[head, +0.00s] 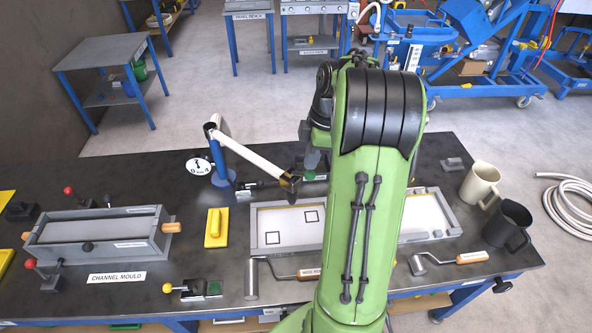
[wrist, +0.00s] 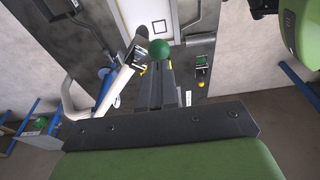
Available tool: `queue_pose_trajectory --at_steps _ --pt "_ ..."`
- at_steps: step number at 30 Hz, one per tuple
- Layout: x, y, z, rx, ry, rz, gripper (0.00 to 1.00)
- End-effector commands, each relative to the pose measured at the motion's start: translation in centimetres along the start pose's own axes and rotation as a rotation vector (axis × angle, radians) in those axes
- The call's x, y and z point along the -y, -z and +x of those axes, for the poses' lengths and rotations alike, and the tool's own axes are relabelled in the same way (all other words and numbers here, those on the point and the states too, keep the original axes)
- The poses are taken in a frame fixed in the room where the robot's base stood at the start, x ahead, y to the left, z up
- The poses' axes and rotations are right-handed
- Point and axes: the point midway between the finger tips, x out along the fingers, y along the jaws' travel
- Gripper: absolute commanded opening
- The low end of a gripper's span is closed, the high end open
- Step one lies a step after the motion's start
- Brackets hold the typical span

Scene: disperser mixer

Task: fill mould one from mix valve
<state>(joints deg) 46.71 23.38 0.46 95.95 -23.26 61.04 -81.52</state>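A white spout (head: 250,152) on a blue post (head: 219,160) reaches right over the bench; its dark end is near the tray's back edge. It also shows in the wrist view (wrist: 122,85). A green ball knob (wrist: 159,49) is at the tips of my gripper (wrist: 160,68); I cannot tell whether the fingers close on it. In the head view my arm hides most of my gripper. The grey channel mould (head: 40,249) stands at the left. A shallow tray (head: 255,215) with black square outlines lies mid-bench. I cannot tell which is mould one.
A yellow float (head: 216,228) lies left of the tray. A small lever valve (head: 197,289) with a green plate is at the front edge. Cream (head: 479,184) and black (head: 507,226) jugs stand at the right. A round dial (head: 200,167) is beside the post.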

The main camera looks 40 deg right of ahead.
Motion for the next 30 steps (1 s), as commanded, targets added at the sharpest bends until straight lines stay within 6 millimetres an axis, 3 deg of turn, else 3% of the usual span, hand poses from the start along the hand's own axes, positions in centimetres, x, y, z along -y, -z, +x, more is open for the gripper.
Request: queue_pose_trajectory --at_steps 30 --pt "0.0 -0.6 3.2 -0.001 0.001 -0.001 0.00"
